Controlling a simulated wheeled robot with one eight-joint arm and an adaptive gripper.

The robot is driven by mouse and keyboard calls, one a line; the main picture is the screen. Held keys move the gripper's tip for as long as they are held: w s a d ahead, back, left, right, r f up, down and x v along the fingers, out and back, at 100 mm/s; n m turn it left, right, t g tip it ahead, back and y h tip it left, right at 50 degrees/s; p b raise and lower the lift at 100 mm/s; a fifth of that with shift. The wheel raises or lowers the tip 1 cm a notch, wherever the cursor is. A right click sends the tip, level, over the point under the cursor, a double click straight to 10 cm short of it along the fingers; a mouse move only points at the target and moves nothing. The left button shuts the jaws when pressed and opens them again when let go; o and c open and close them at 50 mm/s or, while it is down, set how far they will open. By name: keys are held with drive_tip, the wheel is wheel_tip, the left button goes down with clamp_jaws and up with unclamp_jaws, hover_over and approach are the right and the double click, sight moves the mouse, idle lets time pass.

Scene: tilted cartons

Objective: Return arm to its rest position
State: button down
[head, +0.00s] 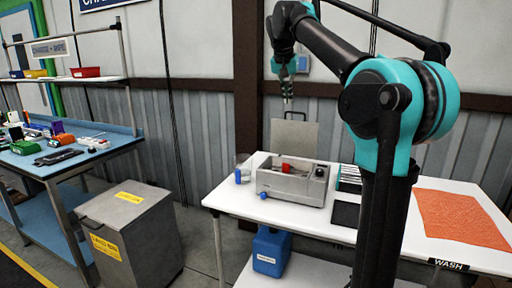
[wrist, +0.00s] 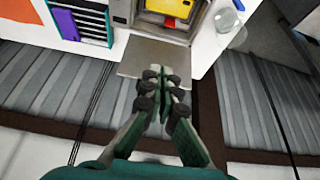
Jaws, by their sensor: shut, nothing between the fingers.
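My gripper (head: 288,98) hangs at the end of my raised arm, high above the back of the white table (head: 232,202). Its fingers are together and nothing shows between them. In the wrist view my gripper (wrist: 164,72) points toward a raised grey lid (wrist: 150,58). The lid (head: 294,136) stands open behind a grey metal box (head: 292,184) on the table, below the gripper. A red item (head: 285,168) shows inside the box, and a yellow item (wrist: 168,7) shows there in the wrist view.
A clear container (head: 243,162) stands left of the box, and an orange mat (head: 460,218) lies at the right. A blue jug (head: 270,250) sits below the table. A grey bin (head: 135,232) and a blue workbench (head: 75,152) are at the left. A corrugated wall is behind.

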drive_tip(key=s+d+f+n, duration=0.15)
drive_tip(key=s+f, duration=0.25)
drive_tip(key=f, duration=0.5)
drive_tip(key=s+d+f+y, duration=0.1)
drive_tip(key=s+d+f, duration=0.15)
drive_tip(key=f, duration=0.65)
drive_tip(key=s+d+f+n, duration=0.1)
drive_tip(key=s+d+f, duration=0.1)
drive_tip(key=s+f, duration=0.45)
drive_tip(key=s+d+f+n+y, duration=0.1)
drive_tip(key=s+f, duration=1.8)
drive_tip(key=f, duration=0.4)
drive_tip(key=shift+s+d+f+n+g, duration=0.2)
drive_tip(key=shift+s+d+n+g, duration=0.1)
drive_tip(key=shift+s+d+n, duration=0.1)
drive_tip(key=shift+w, duration=0.1)
